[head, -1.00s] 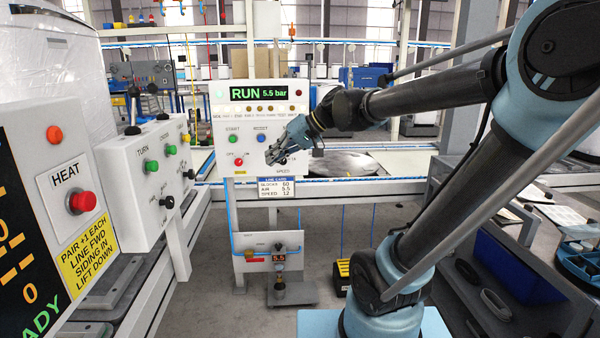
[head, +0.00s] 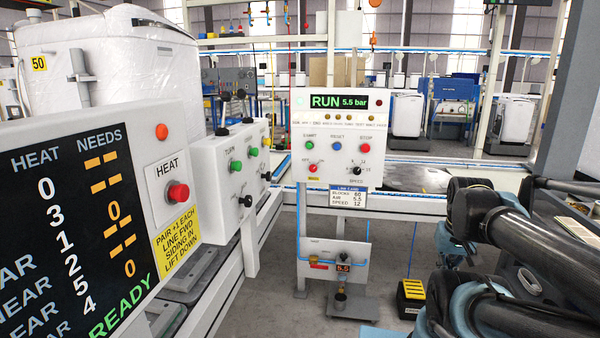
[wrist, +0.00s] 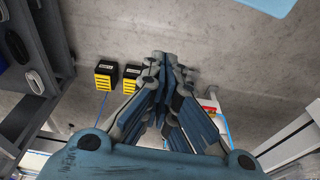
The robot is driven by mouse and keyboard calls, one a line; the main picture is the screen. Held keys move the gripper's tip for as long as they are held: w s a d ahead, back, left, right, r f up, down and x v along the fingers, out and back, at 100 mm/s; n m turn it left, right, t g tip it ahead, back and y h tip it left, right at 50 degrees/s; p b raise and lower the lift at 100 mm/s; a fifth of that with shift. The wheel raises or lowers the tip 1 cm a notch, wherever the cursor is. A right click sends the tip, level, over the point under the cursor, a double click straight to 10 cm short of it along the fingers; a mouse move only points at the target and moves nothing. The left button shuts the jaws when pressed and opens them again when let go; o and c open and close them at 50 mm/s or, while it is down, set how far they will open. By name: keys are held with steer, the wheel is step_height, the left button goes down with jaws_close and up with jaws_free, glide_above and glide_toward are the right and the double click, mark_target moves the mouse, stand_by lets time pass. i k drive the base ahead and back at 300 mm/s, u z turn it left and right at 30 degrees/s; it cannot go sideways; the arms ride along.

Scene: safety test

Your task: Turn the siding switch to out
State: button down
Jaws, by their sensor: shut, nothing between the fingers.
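A white control box (head: 240,165) at left centre in the head view bears green buttons and black knobs, with a "TURN" label. Its other labels are too oblique to read, so I cannot tell which knob is the siding switch. A black knob (head: 245,201) sits low on its face. My gripper (wrist: 165,65) shows in the wrist view, fingers together and empty, above the grey floor, away from any switch. In the head view my arm is folded at the right and the gripper is hidden.
A run panel (head: 335,140) with buttons and knobs stands at centre. The heat panel (head: 100,215) with a red button fills the left. Yellow-and-black boxes (wrist: 105,76) are on the floor in the wrist view. Floor between the left bench and my arm looks open.

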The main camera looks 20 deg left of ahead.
mark_target(268, 175)
steer(key=u, duration=1.6)
